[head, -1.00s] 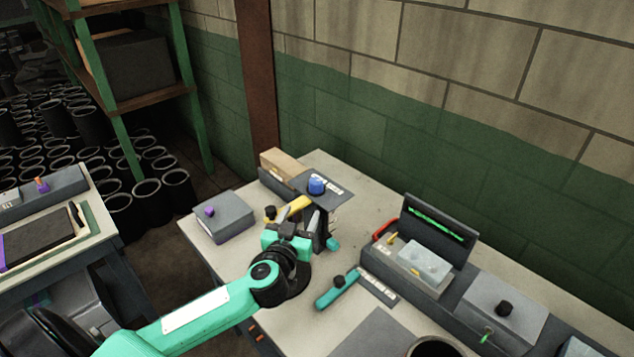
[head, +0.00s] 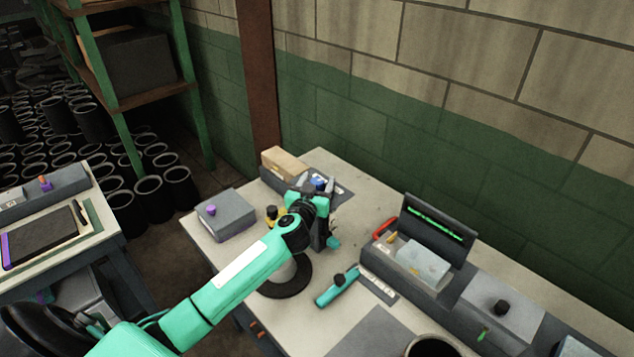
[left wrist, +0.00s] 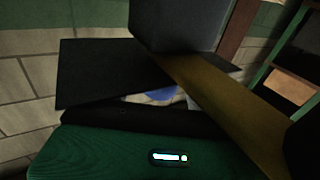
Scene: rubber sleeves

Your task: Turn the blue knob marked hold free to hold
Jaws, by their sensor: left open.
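The blue knob (head: 318,182) sits on a dark plate (head: 345,192) with a white label, near the back of the bench. My left gripper (head: 317,187) is open over the plate, its two fingers apart with the blue knob showing between them. I cannot tell whether the fingers touch the knob. In the left wrist view a bit of blue (left wrist: 160,95) shows behind dark parts and a yellow-brown bar; most of it is hidden. The knob's marking and pointer direction are not readable. My right gripper is not in view.
A grey box with a purple button (head: 226,214) stands left of my arm, and a cardboard-coloured block (head: 284,163) behind it. A teal-handled tool (head: 337,290) lies on the bench. An open case (head: 437,232) and a grey unit (head: 503,300) stand at right.

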